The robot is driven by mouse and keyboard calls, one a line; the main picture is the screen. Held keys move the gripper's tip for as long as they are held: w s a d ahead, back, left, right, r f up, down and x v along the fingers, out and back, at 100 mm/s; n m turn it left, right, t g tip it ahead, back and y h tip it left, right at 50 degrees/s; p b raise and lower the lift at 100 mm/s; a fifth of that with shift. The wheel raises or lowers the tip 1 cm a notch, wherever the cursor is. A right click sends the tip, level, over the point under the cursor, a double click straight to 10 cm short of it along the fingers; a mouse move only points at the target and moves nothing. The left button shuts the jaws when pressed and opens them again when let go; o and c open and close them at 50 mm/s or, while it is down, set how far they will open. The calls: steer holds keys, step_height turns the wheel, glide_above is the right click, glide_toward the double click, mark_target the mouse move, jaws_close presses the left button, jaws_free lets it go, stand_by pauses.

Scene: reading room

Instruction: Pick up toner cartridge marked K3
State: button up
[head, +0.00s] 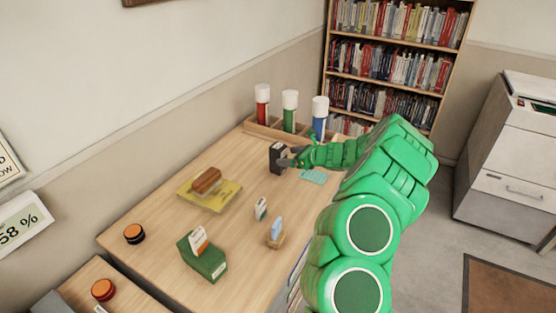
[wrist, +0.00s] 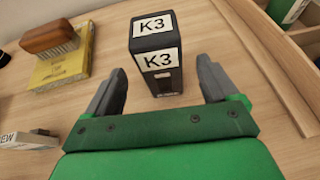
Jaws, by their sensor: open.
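The black toner cartridge (wrist: 156,58) stands upright on the table, with white K3 labels on its top and front in the wrist view. In the head view the cartridge (head: 276,157) is near the back of the table, in front of the wooden rack. My gripper (wrist: 165,88) is open, its two grey fingers apart on the left and right of the cartridge's near end, with the cartridge between and just beyond them. It does not appear gripped. In the head view my gripper (head: 287,160) is at the cartridge's right side, partly hidden by the arm.
A wooden rack (head: 262,130) with red, green and blue tubes stands behind the cartridge. A yellow book (head: 228,193) with a brown brush (head: 207,180) lies to the left. A green box (head: 203,259) and small card holders are nearer. A teal card (head: 314,176) lies at right.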

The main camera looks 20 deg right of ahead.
mark_target(284, 156)
steer(key=shift+x, duration=3.1)
steer(key=shift+f, duration=0.1)
steer(key=c, duration=1.3)
